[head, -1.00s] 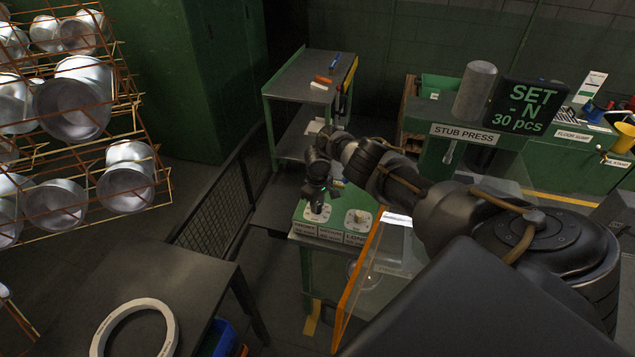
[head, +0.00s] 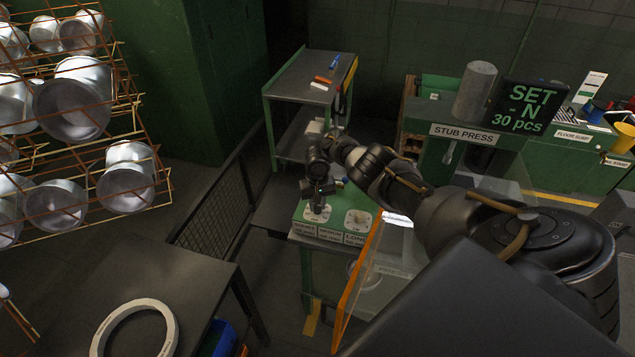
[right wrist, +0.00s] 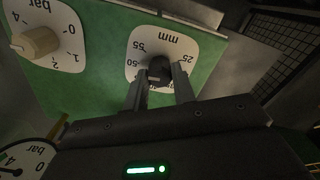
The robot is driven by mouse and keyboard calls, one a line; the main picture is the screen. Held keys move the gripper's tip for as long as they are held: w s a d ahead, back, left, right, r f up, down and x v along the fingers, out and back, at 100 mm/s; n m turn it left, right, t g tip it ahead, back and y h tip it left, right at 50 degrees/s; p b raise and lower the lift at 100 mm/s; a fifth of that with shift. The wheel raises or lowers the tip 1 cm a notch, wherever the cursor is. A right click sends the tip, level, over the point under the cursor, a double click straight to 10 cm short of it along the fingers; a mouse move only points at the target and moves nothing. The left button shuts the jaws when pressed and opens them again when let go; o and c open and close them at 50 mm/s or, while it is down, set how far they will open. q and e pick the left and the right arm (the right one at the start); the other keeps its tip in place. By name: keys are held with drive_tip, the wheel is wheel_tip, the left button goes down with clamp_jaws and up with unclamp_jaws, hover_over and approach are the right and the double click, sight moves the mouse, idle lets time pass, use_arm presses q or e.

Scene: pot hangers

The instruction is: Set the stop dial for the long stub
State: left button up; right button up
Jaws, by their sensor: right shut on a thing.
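The stop dial is a white plate marked in mm (right wrist: 141,54) with a dark knob (right wrist: 158,68) at its middle. In the head view the dial (head: 311,213) sits at the left of a green panel (head: 338,219). My right gripper (head: 318,207) points down onto it. In the right wrist view the fingers of my right gripper (right wrist: 159,84) are shut on the knob, one on each side. Numbers such as 25 and 55 show upside down; the fingers partly hide others, and I cannot read the setting. My left gripper is out of view.
A cream-knobbed bar dial (right wrist: 38,42) is beside the stop dial. Labels (head: 328,234), one reading LONG, run along the panel's front. An orange-edged clear guard (head: 358,285) stands close to my right arm. A STUB PRESS sign (head: 465,134) and SET board (head: 525,108) are behind.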

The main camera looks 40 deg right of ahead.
idle(0.5)
drive_tip(key=o, duration=1)
